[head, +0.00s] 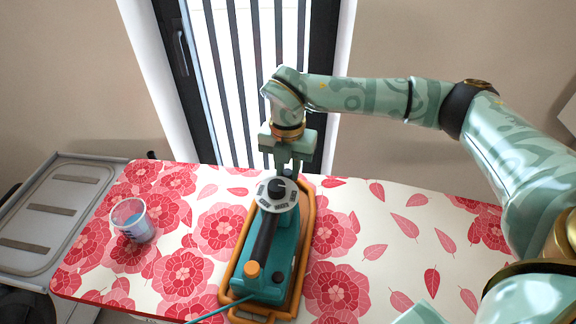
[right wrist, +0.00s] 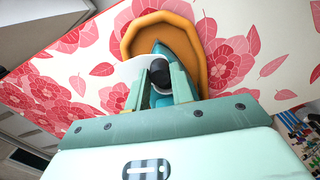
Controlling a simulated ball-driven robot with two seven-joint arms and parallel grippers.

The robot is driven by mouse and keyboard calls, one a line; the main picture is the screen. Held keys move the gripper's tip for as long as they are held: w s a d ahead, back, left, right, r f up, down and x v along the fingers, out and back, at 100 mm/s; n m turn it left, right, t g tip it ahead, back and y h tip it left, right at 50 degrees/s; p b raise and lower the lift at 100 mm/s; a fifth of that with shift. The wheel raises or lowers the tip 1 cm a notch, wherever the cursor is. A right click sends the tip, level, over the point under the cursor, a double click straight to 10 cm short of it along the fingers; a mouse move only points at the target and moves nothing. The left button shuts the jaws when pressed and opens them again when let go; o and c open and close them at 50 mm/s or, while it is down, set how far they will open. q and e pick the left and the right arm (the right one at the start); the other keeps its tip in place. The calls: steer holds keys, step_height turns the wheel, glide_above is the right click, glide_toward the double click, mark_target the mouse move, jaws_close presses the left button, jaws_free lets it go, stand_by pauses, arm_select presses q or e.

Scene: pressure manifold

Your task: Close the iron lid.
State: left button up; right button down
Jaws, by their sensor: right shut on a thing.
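The teal iron (head: 281,262) rests on an orange-rimmed tray (head: 233,262) on the table, its nose pointing away from me. A white marked disc (head: 289,198) with a black knob (head: 276,188) sits on its front part. My right gripper (head: 287,172) reaches down over the nose, just behind the disc. In the right wrist view the fingers (right wrist: 161,88) are shut around a dark round part (right wrist: 160,72) of the iron, which looks like the black knob. I cannot make out a separate lid; the gripper hides part of the nose. My left gripper is not in view.
A clear cup (head: 133,221) with blue liquid stands at the left of the flower-patterned table (head: 393,228). A teal cord (head: 222,308) runs from the iron's rear to the left. The table right of the tray is clear. A barred window stands behind.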

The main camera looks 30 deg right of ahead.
mark_target(288, 172)
steer(key=n+p, duration=0.4)
steer(key=p, duration=0.1)
steer(key=shift+r+n, duration=0.35)
steer(key=shift+n, duration=0.05)
steer(key=n+p, duration=0.2)
steer(key=shift+n, duration=0.4)
steer(key=n+p, duration=0.3)
steer(key=n, duration=0.1)
steer(key=shift+f, duration=0.1)
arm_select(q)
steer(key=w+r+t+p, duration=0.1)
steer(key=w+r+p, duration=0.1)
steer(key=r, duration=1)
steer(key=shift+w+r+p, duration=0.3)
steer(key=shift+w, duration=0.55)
arm_select(e)
steer(key=shift+f+n, duration=0.2)
steer(key=shift+n, duration=2.5)
steer(key=c, duration=1.2)
jaws_free()
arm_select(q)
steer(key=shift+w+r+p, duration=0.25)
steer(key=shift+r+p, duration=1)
arm_select(e)
step_height(288, 172, up, 16)
steer(key=shift+r, duration=0.15)
